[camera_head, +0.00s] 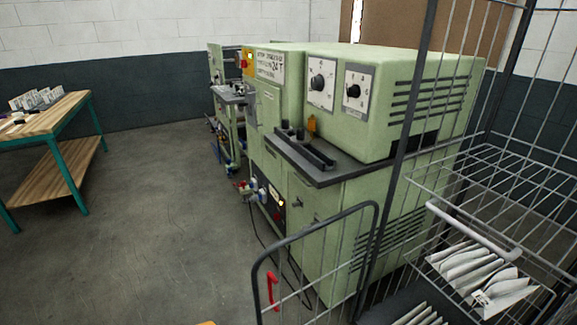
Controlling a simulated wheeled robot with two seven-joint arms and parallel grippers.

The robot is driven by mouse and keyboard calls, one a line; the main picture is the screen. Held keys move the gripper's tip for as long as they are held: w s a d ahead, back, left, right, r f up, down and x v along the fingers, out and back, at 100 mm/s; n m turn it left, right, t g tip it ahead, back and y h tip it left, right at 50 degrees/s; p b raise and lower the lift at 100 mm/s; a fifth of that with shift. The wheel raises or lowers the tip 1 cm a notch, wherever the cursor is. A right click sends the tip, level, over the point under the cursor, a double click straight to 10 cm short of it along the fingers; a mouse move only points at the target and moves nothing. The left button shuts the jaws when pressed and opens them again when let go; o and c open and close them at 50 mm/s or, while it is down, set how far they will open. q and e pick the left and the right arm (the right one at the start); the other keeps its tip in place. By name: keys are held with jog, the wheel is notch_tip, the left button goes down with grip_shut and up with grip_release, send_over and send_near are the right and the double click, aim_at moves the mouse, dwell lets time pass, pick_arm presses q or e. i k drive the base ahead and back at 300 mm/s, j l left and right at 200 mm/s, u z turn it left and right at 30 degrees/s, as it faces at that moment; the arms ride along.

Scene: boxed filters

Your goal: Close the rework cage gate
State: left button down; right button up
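The rework cage gate (312,234) is a low wire panel with a dark rounded frame at the bottom centre. It stands swung out to the left from the cage's dark post (403,140), so it looks open. A red handle (271,289) is on its free left side. Its lower part is cut off by the picture edge. The wire cage (516,166) fills the right side, with a shelf and a pale horizontal bar (470,232). Neither of my grippers is in view.
White pleated pieces (480,272) lie inside the cage. A large green machine (340,195) stands close behind the gate, with cables on the floor. A wooden workbench (45,118) with green legs holds small items at left. The grey floor (150,220) between is clear.

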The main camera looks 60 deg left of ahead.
aim_at(272, 278)
jog(key=k+j+z, duration=0.1)
jog(key=j, duration=0.3)
jog(key=k+j+z, duration=0.1)
jog(key=k+j, duration=0.15)
jog(key=j, duration=0.2)
jog(key=k+j+z, duration=0.1)
jog(key=j, duration=0.3)
jog(key=k+j+z, duration=0.1)
jog(key=k+j, duration=0.2)
jog(key=i+j+z, duration=0.1)
jog(key=j, duration=0.4)
jog(key=i+j+z, duration=0.1)
jog(key=j, duration=0.45)
jog(key=j+z, duration=0.1)
jog(key=j, duration=0.45)
jog(key=i, duration=0.05)
